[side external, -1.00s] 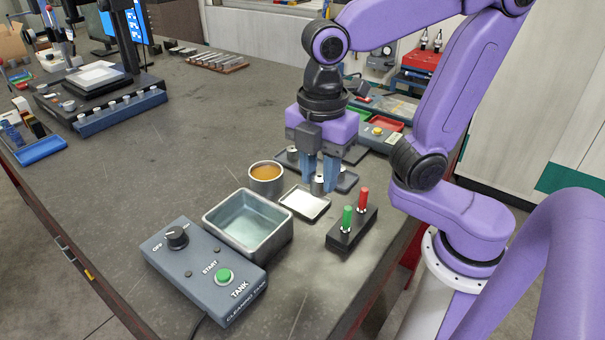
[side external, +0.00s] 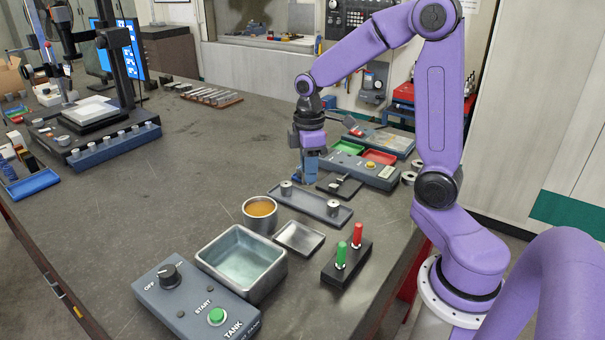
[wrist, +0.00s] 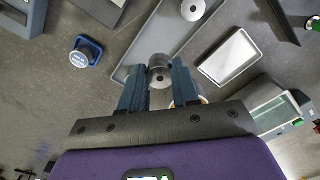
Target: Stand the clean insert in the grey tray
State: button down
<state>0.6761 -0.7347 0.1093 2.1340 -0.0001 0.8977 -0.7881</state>
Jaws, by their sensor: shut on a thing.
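My gripper (side external: 310,178) is shut on a small metal insert (wrist: 159,77), a cylinder with a hole in its top, seen between the fingertips in the wrist view. In the side view the held insert is hidden by the fingers. The long grey tray (side external: 312,207) lies in front of the gripper. It bears two similar inserts standing upright, one at its left end (side external: 286,188) and one toward its right end (side external: 333,206). In the wrist view the held insert overlaps one standing insert, and the other (wrist: 193,10) is farther up. The height above the tray is hard to tell.
A small shallow tray (side external: 299,237) and a cup of amber liquid (side external: 260,215) stand near the long tray. The cleaning tank (side external: 242,262) and its control box (side external: 195,297) are at the front. A block with green and red pins (side external: 346,262) is at right; a dark fixture (side external: 340,185) stands behind.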

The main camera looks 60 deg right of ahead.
jog(key=shift+d+f, duration=0.25)
jog(key=shift+f, duration=2.85)
jog(key=c, duration=0.8)
grip_release()
jog(key=shift+o, duration=0.2)
notch_tip(320, 180, up, 17)
jog(key=shift+r, duration=0.2)
